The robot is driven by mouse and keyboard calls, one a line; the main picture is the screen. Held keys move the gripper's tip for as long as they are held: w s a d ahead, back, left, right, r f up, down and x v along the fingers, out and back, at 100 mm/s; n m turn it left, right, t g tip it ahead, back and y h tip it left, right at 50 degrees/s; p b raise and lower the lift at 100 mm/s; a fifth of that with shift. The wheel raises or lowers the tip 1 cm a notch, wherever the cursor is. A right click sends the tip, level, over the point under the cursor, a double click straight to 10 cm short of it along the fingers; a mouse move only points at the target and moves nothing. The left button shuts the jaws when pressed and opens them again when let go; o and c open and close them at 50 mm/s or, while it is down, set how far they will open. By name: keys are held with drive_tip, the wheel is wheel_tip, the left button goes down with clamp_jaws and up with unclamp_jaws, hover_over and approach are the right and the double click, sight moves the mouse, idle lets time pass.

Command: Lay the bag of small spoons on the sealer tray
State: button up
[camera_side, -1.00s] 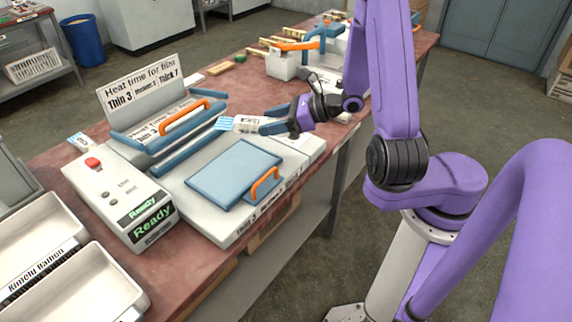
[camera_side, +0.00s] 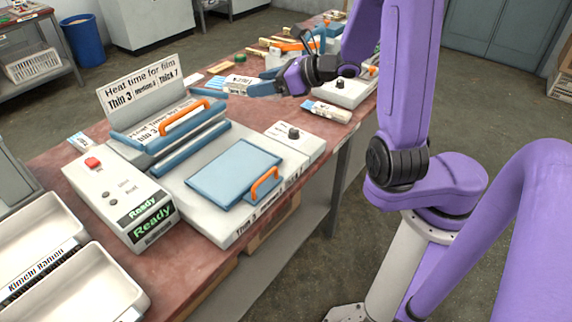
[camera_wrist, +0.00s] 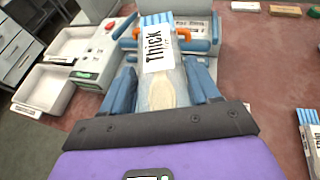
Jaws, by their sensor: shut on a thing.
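A clear bag (camera_wrist: 161,85) with a blue-striped end and a "Thick" label is in my gripper (camera_side: 264,88). A pale wooden spoon shape shows inside it; the number of spoons is unclear. In the side view the bag (camera_side: 238,85) is in the air, behind and above the sealer tray. My gripper's blue fingers are shut on it, one on each side in the wrist view (camera_wrist: 160,88). The blue sealer tray (camera_side: 232,172) with its orange handle lies bare in front of the sealer (camera_side: 170,135). The sealer's upper bar is raised and its panel reads "Ready".
Another striped bag (camera_side: 327,111) lies on the table to the right of my gripper, near a white device (camera_side: 350,90). A heat-time sign (camera_side: 140,85) stands behind the sealer. White bins (camera_side: 80,285) are at the left front. Wooden blocks lie at the back.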

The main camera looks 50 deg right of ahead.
drive_tip(key=shift+r, duration=0.1)
drive_tip(key=w+d+f+m+h, duration=0.1)
drive_tip(key=w+d+f, duration=0.15)
drive_tip(key=d, duration=0.25)
drive_tip(key=w+d+f+m+h, duration=0.1)
drive_tip(key=w+d+f, duration=0.1)
drive_tip(key=w+d, duration=0.25)
drive_tip(key=m+h, duration=0.1)
drive_tip(key=h, duration=0.1)
hover_over(271, 107)
drive_tip(key=shift+t, duration=0.4)
drive_tip(key=f, duration=1.8)
drive_tip(key=shift+s+a, duration=0.15)
drive_tip(key=shift+s, duration=0.05)
drive_tip(key=shift+w+f, duration=0.2)
drive_tip(key=shift+f, duration=1.7)
drive_tip(key=shift+f, duration=0.15)
